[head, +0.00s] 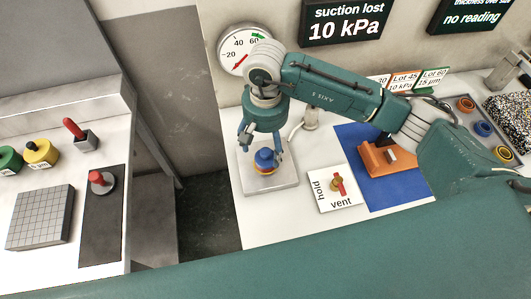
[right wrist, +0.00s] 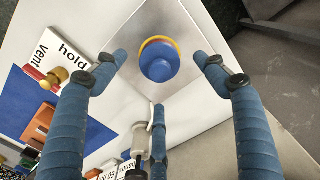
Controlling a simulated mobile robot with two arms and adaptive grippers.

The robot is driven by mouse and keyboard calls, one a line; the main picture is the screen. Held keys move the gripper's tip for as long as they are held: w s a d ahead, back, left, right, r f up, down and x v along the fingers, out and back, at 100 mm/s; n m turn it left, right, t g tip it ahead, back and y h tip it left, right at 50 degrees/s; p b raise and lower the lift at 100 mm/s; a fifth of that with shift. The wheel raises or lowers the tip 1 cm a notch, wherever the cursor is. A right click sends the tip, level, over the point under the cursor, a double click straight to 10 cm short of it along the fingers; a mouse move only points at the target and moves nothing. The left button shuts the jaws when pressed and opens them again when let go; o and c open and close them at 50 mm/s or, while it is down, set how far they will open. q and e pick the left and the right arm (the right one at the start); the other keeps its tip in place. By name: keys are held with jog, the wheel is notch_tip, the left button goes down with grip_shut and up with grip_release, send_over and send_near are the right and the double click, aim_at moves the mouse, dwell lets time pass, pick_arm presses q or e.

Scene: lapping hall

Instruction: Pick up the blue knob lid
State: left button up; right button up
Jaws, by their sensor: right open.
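The blue knob lid (head: 265,157) sits with a yellow-orange rim beneath it on a square metal plate (head: 286,180) on the right-hand table. In the right wrist view the lid (right wrist: 160,63) shows from above as a round blue knob near the top centre. My right gripper (head: 261,147) points down over the lid, its blue fingers spread open around it. In the right wrist view the fingers (right wrist: 159,72) stand apart on both sides of the lid, with a third below. I see no contact with the lid. My left gripper is not in view.
Right of the plate are a hold/vent panel (head: 323,190) with a red lever, a blue mat (head: 398,191) and an orange block (head: 376,160). A white stand (head: 311,117) is behind. A gap separates the left bench (head: 66,256) from this table.

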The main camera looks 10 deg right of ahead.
aim_at(265, 150)
notch_tip(265, 150, down, 4)
jog(key=shift+r+p, duration=0.1)
jog(key=shift+p, duration=0.65)
jog(key=shift+w, duration=0.1)
jog(key=shift+c, duration=1.3)
jog(key=c, duration=1.2)
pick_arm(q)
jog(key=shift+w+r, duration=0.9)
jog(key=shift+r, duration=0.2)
pick_arm(e)
jog(key=shift+c, duration=0.2)
jog(key=shift+r, duration=0.4)
jog(key=shift+c, duration=0.2)
jog(key=shift+o, duration=0.2)
notch_tip(265, 150, up, 18)
jog(key=b, duration=0.5)
jog(key=shift+f, duration=0.15)
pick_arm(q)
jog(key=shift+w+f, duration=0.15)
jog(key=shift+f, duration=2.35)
pick_arm(e)
jog(key=shift+r, duration=0.7)
